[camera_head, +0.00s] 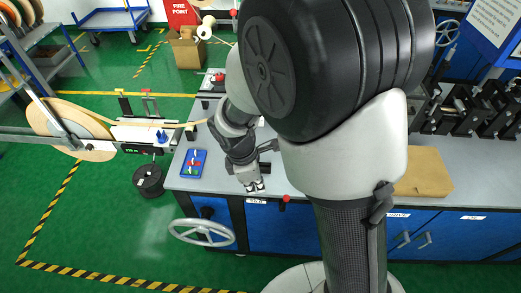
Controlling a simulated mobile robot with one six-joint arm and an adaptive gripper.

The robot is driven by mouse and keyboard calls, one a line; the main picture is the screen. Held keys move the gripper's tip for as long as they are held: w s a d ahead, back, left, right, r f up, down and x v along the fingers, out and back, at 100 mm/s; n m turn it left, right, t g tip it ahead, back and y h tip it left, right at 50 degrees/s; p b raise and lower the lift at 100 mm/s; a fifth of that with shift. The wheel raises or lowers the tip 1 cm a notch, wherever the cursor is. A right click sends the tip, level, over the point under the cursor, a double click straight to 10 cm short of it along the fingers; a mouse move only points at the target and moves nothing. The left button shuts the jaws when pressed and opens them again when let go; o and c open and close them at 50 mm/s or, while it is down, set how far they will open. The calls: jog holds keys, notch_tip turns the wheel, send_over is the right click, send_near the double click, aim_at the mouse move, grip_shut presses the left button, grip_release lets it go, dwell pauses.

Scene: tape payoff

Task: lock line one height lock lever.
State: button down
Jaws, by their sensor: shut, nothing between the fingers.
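A small lever with a red knob (285,199) sits at the front edge of the grey bench (215,185), beside a white label (257,201) too small to read. It appears to be the height lock lever; I cannot tell its lock position. My gripper (256,188) points down over the bench's front edge, just left of the red knob and apart from it in the picture. Its fingers are shut and empty. A grey handwheel (201,232) stands out from the bench front, left of the lever.
A large tape reel (72,128) feeds a strip across a payoff stand (150,133) at left. My arm hides much of the bench's middle. Green floor is open at front left.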

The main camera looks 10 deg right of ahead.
aim_at(284, 204)
jog(key=shift+w+a+f, duration=0.1)
jog(key=shift+f, duration=0.2)
jog(key=d+f+b, duration=0.5)
jog(key=f, duration=0.5)
jog(key=shift+d, duration=0.4)
jog(key=shift+a, duration=0.15)
